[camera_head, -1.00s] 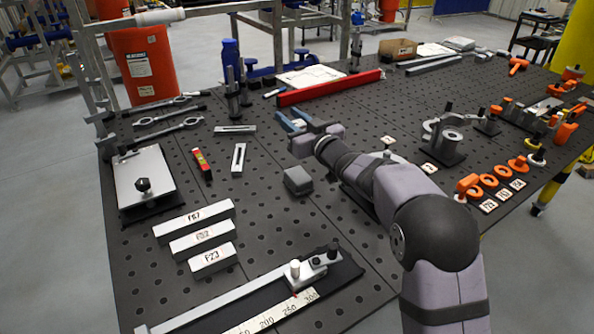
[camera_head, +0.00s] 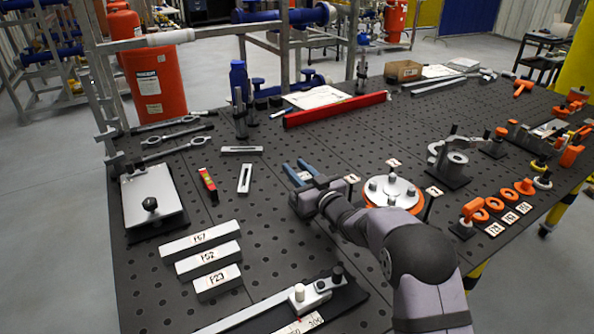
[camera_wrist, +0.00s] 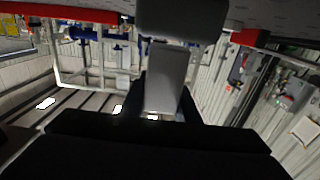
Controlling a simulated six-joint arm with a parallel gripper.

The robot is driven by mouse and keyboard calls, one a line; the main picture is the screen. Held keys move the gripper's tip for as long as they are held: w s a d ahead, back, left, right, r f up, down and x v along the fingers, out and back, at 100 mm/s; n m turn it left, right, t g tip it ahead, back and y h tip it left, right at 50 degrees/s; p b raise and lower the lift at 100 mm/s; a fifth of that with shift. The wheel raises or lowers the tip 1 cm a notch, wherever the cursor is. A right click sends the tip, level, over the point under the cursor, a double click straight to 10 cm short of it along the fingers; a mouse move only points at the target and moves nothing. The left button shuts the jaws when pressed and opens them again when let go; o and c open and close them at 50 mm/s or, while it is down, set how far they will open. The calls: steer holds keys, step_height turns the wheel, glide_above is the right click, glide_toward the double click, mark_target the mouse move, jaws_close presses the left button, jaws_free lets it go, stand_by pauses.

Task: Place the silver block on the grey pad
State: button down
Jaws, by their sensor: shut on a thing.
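My gripper (camera_head: 302,173) hangs over the middle of the dark table, its blue fingers pointing away from the head camera. In the wrist view it is shut on a light grey block, which I take for the silver block (camera_wrist: 166,82). The block stands out between the dark fingers. In the head view I cannot make the block out clearly. I cannot pick out the grey pad for sure; my wrist and arm cover part of the table's middle.
Three labelled bars (camera_head: 208,256) lie at the near left, with a long rail with a slider (camera_head: 310,294) in front. A round silver disc on an orange base (camera_head: 391,190) stands right of my gripper. A red bar (camera_head: 335,109) lies behind.

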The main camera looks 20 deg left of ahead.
steer(key=shift+f, duration=0.2)
steer(key=shift+f, duration=0.15)
steer(key=c, duration=1.4)
jaws_free()
steer(key=shift+o, duration=0.2)
steer(key=shift+r, duration=0.2)
steer(key=shift+s+d+f, duration=0.15)
steer(key=b+v, duration=0.2)
steer(key=v, duration=0.9)
steer(key=shift+s+d+b, duration=0.2)
steer(key=shift+b, duration=0.15)
